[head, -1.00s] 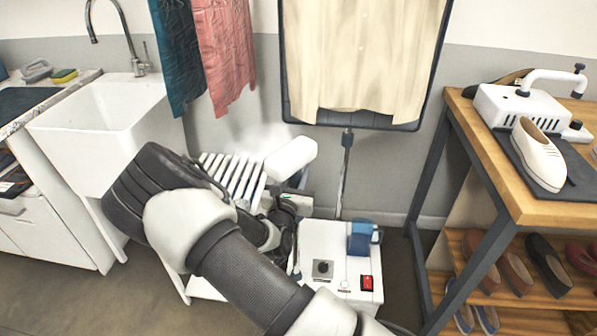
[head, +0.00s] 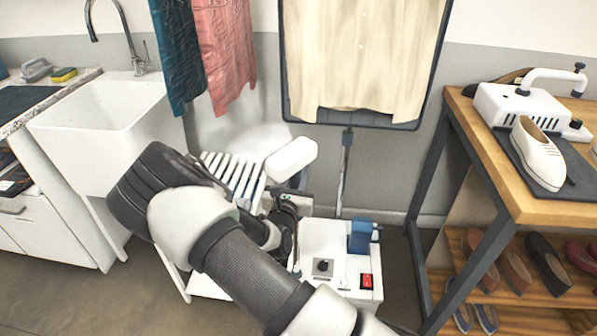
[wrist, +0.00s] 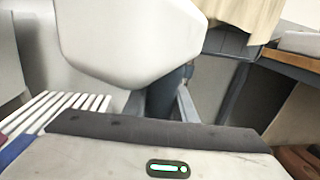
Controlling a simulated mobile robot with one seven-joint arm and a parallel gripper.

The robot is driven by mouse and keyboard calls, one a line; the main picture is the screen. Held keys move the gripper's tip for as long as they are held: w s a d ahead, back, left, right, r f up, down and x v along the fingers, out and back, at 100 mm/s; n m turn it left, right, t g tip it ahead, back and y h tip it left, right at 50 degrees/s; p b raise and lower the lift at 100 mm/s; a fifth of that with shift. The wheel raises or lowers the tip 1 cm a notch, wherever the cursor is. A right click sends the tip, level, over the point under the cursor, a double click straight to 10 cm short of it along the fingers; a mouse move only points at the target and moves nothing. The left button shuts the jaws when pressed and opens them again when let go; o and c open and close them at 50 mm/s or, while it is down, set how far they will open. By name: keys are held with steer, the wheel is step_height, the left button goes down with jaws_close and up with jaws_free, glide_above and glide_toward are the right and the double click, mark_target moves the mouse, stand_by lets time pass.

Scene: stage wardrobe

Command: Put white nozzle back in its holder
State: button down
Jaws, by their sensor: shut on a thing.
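The white nozzle (head: 291,160) is a rounded white head, held tilted in the air in front of the wall, left of the steamer's pole. My gripper (head: 298,182) is shut on it from below; the fingers are mostly hidden by the nozzle and my arm. In the wrist view the nozzle (wrist: 140,38) fills the upper middle, close to the camera. Pale steam shows behind it in the head view. The white steamer base (head: 335,285) stands on the floor with a dark knob, a red switch and a blue part (head: 361,237) on top. I cannot tell which part is the holder.
A white slatted rack (head: 232,174) is just left of the nozzle. A framed board with a cream shirt (head: 360,55) hangs behind, beside teal and pink garments (head: 222,50). A sink (head: 100,120) is left; a wooden table (head: 505,185) with a shoe is right.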

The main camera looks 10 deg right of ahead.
mark_target(294, 186)
steer(key=shift+f, duration=0.25)
steer(key=c, duration=1.7)
jaws_free()
steer(key=shift+c, duration=0.2)
steer(key=shift+p+v, duration=0.45)
steer(key=shift+v, duration=0.85)
steer(key=shift+p+v, duration=1.05)
steer(key=shift+v, duration=3.15)
steer(key=shift+s, duration=0.15)
